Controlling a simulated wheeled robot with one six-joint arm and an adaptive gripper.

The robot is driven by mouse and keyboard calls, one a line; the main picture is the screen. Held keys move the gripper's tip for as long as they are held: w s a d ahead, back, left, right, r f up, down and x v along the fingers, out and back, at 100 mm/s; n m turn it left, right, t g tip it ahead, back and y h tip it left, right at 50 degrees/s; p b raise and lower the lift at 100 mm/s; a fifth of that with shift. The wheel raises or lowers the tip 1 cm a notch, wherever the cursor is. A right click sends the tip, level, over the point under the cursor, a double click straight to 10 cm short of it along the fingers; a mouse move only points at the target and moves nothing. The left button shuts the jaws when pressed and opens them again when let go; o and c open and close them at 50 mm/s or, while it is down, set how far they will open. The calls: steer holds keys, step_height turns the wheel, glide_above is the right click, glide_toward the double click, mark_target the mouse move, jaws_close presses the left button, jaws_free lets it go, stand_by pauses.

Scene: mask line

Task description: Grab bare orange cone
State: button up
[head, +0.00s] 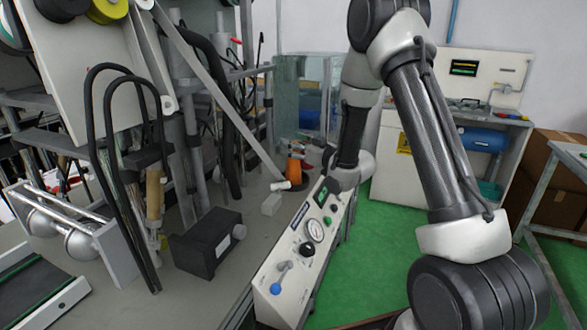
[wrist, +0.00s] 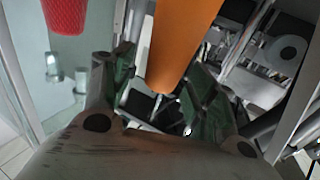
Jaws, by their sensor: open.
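A bare orange cone (wrist: 183,40) reaches down from the top of the wrist view, toward the space between the fingers. In the head view the orange cone (head: 294,171) stands on the grey machine deck, behind the control box. My gripper (wrist: 159,65) is open, with green-padded fingers on either side of the cone's lower end. I cannot tell whether either finger touches it. In the head view, my gripper's fingers are not clear beside the cone. A red, mesh-textured piece (wrist: 66,14) shows at the upper left of the wrist view, apart from the fingers.
The control box (head: 305,245), with a gauge and blue-tipped lever, stands in front of the cone. A black box (head: 207,243) and a small pale block (head: 271,204) sit on the deck. Posts and hoses crowd the left. Green floor (head: 385,245) is open at right.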

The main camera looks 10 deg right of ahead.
steer(key=shift+w+a, duration=0.15)
steer(key=shift+w, duration=0.1)
steer(key=c, duration=1.1)
steer(key=shift+c, duration=0.2)
